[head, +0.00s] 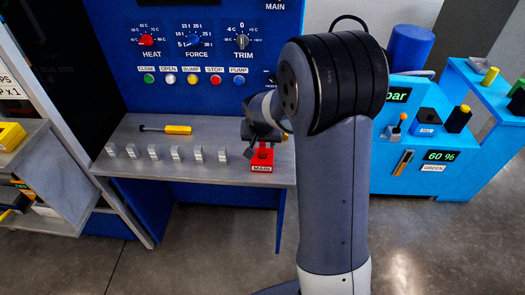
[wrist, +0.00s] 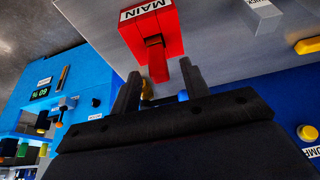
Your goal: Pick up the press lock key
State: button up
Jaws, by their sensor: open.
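I cannot tell for certain which thing is the press lock key. A small brass-coloured piece (wrist: 147,90) shows between my gripper's fingers in the wrist view, mostly hidden by the gripper body. My gripper (wrist: 159,72) is open, its two dark fingers apart. It points at the red MAIN switch block (wrist: 152,28), whose red lever (wrist: 157,60) shows just beyond and between the fingertips. In the head view my gripper (head: 264,134) is low over the grey ledge, just behind the red MAIN block (head: 262,160), and is partly hidden by my arm.
A yellow-handled tool (head: 178,130) lies on the grey ledge (head: 135,185). Several small grey switches (head: 154,152) line its front edge. The blue panel (head: 215,15) with knobs and buttons rises behind. A blue console (head: 420,175) stands right; a yellow block (head: 10,135) sits far left.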

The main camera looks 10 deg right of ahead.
jog(key=shift+x, duration=1.45)
jog(key=shift+c, duration=0.5)
grip_shut()
